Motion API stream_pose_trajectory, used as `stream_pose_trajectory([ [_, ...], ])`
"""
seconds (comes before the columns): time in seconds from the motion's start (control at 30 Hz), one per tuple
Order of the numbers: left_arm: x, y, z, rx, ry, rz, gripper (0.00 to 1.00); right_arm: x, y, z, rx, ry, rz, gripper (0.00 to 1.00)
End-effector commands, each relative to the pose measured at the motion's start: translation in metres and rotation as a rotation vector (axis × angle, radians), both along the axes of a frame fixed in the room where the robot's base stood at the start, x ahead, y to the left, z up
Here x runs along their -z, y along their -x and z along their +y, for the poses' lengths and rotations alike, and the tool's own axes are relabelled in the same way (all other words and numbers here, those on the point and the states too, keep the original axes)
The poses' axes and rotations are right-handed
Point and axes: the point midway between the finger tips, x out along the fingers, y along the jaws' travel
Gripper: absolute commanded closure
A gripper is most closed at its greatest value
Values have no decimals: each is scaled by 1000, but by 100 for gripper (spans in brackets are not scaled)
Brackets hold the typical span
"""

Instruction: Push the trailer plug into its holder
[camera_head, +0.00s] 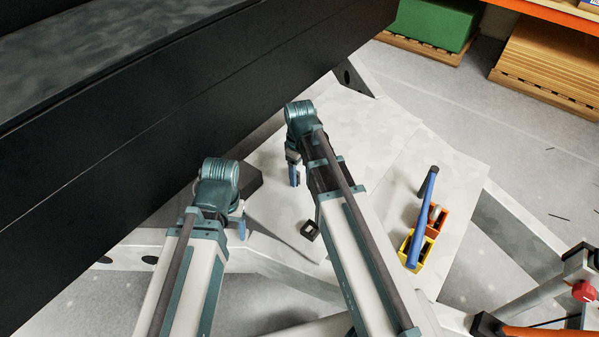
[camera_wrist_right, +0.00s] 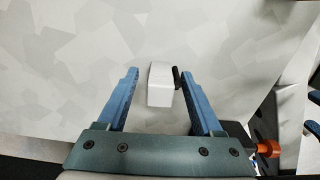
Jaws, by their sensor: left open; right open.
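My right gripper (camera_head: 294,174) is over the pale chassis plate, fingers pointing down. In the right wrist view the open right gripper (camera_wrist_right: 160,88) has a white block (camera_wrist_right: 160,84) between its fingers in the picture, with a small dark piece at its right side; I cannot tell whether either finger touches it. My left gripper (camera_head: 242,226) is further left, near the plate's edge, partly hidden by its arm. A small black square socket-like part (camera_head: 310,230) lies beside my right arm. A black end piece (camera_head: 486,324) shows at lower right by an orange cable (camera_head: 540,331). I cannot tell which is plug or holder.
A black caravan wall (camera_head: 180,90) fills the left and back. A blue-handled thing (camera_head: 424,215) with yellow and orange boxes stands on the plate at right. A red knob (camera_head: 585,291) is at far right. Bare plate (camera_head: 365,125) lies beyond my right gripper.

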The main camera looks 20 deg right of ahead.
Motion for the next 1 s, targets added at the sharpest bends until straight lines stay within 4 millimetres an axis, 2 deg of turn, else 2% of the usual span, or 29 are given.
stream_pose_trajectory([
  [0.17,-1,0,0,0,0,0,30,-1,0,0,0,0,0,34],
  [0.53,-1,0,0,0,0,0,30,-1,0,0,0,0,0,100],
  [0.67,-1,0,0,0,0,0,30,-1,0,0,0,0,0,100],
  [0.7,-1,0,0,0,0,0,30,-1,0,0,0,0,0,63],
  [0.87,-1,0,0,0,0,0,30,-1,0,0,0,0,0,34],
  [1.0,-1,0,0,0,0,0,30,-1,0,0,0,0,0,33],
])
